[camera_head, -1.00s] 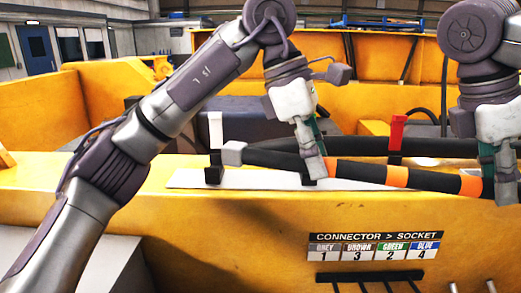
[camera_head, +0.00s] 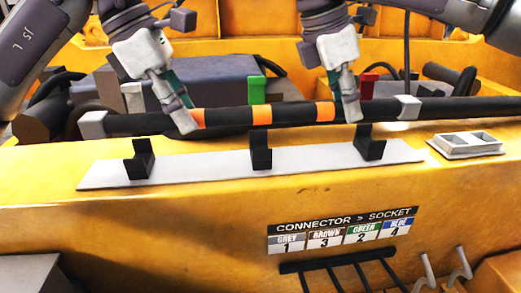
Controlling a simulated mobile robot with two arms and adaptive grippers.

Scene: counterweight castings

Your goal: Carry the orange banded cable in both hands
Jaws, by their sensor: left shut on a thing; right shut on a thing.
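The orange banded cable (camera_head: 229,118) is a black rod-like length with orange bands and a grey end piece (camera_head: 93,125) at the left. Another grey piece (camera_head: 408,107) shows at its right. My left gripper (camera_head: 184,122) is shut on the cable beside the left orange band. My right gripper (camera_head: 350,110) is shut on it just right of the right band. The cable runs nearly level across the view, in front of or above the black holders (camera_head: 140,160); the exact gap cannot be told. The fingertips hide small parts of it.
A pale plate (camera_head: 205,168) on the yellow casting carries black holders, with white (camera_head: 133,98), green (camera_head: 257,91) and red (camera_head: 369,84) markers behind. A pale two-opening block (camera_head: 467,145) stands at the right. A connector-socket label (camera_head: 342,231) and dark rack (camera_head: 350,260) are below. Black hoses lie behind.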

